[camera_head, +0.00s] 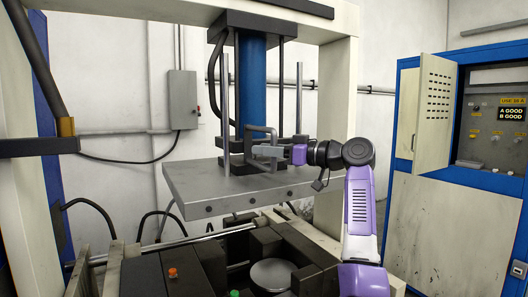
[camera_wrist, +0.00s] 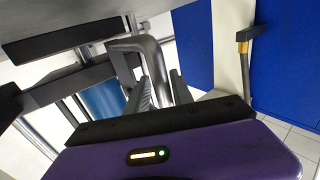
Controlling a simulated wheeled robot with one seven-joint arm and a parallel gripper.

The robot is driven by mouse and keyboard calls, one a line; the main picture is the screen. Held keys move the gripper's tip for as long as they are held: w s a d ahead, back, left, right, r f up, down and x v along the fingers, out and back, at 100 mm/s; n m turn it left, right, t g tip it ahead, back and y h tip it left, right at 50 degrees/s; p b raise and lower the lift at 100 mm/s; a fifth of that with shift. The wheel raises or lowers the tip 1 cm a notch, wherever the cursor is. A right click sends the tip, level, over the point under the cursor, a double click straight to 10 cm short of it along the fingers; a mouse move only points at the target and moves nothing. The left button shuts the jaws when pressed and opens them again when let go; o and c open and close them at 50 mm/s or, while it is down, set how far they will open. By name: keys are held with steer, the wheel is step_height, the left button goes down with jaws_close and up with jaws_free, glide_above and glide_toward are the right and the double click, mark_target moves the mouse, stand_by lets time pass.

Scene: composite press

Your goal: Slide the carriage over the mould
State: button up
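A grey bent-bar handle (camera_head: 262,131) stands above a thick grey plate (camera_head: 240,189) under the press column. I cannot tell for sure which part is the carriage. My gripper (camera_head: 268,151) is at this handle, its fingers level above the plate. In the wrist view the handle (camera_wrist: 152,50) passes between the two ribbed fingers of my gripper (camera_wrist: 161,88). Whether they press on it is not clear. Below the plate, a round grey disc (camera_head: 271,274) sits among dark blocks, possibly the mould; the plate and blocks hide part of this area.
A blue cylinder (camera_head: 252,80) and upright rods stand behind the handle. A pale frame post (camera_head: 342,80) rises at right. A shiny rail (camera_head: 190,241) runs at lower left. A blue cabinet (camera_head: 438,215) with an open door stands right; cables hang at left.

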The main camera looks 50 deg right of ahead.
steer(key=shift+o, duration=0.5)
steer(key=shift+f, duration=0.1)
steer(key=b+v, duration=0.2)
steer(key=v, duration=0.5)
steer(key=shift+s, duration=0.35)
steer(key=shift+d, duration=0.15)
